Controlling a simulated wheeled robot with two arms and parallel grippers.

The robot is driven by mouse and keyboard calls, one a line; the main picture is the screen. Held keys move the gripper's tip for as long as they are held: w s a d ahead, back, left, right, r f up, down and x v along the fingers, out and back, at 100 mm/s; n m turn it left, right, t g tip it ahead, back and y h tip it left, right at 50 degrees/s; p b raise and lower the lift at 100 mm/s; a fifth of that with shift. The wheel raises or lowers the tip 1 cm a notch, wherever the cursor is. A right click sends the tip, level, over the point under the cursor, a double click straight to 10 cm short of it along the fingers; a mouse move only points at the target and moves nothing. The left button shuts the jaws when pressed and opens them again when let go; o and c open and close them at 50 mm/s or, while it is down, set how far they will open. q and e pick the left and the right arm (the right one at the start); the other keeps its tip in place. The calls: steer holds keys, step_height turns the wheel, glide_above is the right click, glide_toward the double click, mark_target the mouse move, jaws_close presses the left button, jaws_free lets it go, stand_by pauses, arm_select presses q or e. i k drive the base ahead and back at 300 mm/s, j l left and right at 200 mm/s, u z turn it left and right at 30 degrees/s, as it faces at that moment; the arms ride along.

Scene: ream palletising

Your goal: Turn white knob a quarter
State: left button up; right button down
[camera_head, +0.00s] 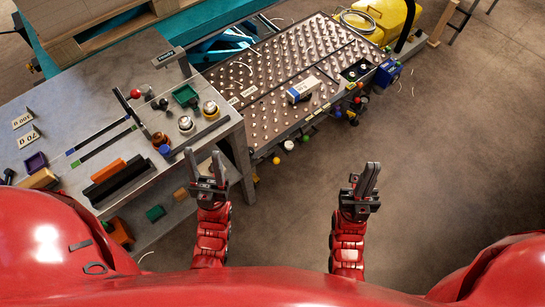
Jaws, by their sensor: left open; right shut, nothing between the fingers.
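Two pale round knobs sit near the right end of the grey worktop (75,88): one pale knob (186,123) on the left and another pale knob (210,108), with a yellowish ring, on the right. I cannot tell for certain which is the white knob, nor how either is turned. My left gripper (204,163) is open and empty, in front of the worktop's right end and apart from both knobs. My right gripper (369,172) is shut and empty, far to the right over open floor.
A red ball-topped lever (134,94), green tray (185,95) and blue knob (164,149) stand near the knobs. A studded table (290,60) holds a white-and-blue box (303,89). A yellow case (383,18) is behind. Floor at right is clear.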

mark_target(288, 145)
steer(key=i+l+u, duration=0.25)
steer(key=u, duration=0.15)
steer(key=i+l+u, duration=0.2)
steer(key=l+u, duration=0.25)
